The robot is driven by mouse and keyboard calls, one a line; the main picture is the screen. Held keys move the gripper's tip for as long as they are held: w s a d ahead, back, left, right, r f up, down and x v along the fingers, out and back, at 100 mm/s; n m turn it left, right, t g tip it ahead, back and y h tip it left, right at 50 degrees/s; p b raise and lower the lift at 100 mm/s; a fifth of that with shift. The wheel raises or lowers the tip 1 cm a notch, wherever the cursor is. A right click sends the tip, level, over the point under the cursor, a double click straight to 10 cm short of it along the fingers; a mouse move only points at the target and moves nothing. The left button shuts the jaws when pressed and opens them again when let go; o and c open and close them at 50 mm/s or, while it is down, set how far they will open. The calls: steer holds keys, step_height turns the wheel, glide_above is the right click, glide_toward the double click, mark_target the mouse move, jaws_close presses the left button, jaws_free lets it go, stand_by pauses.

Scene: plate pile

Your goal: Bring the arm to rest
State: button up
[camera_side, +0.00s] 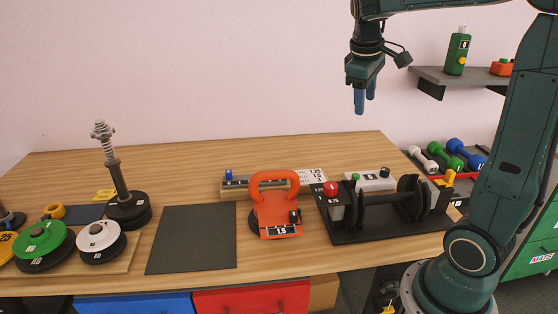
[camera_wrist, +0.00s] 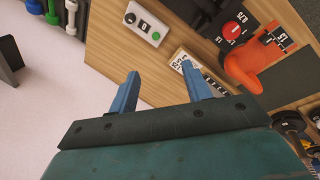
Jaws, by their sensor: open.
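My gripper (camera_side: 364,101) hangs high above the back right part of the table, pointing down, with its blue fingers apart and nothing between them. In the wrist view the two blue fingers (camera_wrist: 157,90) also stand apart and empty, with the wooden table top far below. My arm is raised on the right, its elbow out of the top of the side view.
The table (camera_side: 190,173) bears an orange kettlebell-like block (camera_side: 274,190), a black stand (camera_side: 358,236), a dark mat (camera_side: 192,240), a post on weight plates (camera_side: 127,212) and coloured plates (camera_side: 40,240). A wall shelf (camera_side: 440,76) with a green bottle (camera_side: 457,52) is right of my gripper.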

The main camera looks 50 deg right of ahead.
steer(key=s+a+f+t+y, duration=0.1)
steer(key=s+a+f+t, duration=0.1)
steer(key=s+a, duration=0.4)
steer(key=s+a+f+t+y, duration=0.2)
steer(key=s+a, duration=0.4)
steer(key=a, duration=0.7)
steer(key=shift+t, duration=0.7)
